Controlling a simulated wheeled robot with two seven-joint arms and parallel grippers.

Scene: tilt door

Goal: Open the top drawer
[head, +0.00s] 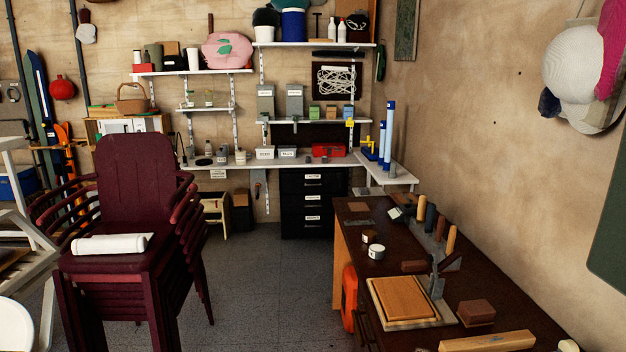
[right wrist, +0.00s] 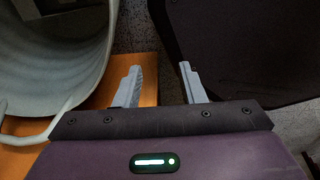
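A black drawer unit (head: 295,222) stands under the white counter at the back of the room. It has several stacked drawers with white labels. Its top drawer (head: 296,181) looks shut, flush with the drawers below. No gripper shows in the head view. In the right wrist view my right gripper (right wrist: 158,68) is open, its two grey fingers spread with nothing between them. My left gripper is not in view.
Stacked maroon chairs (head: 138,200) stand at left. A dark workbench (head: 400,262) with tools runs along the right. Grey floor (head: 255,285) between them is clear. The right wrist view shows a grey bucket-like container (right wrist: 55,60), an orange surface (right wrist: 112,88) and a dark panel (right wrist: 245,50).

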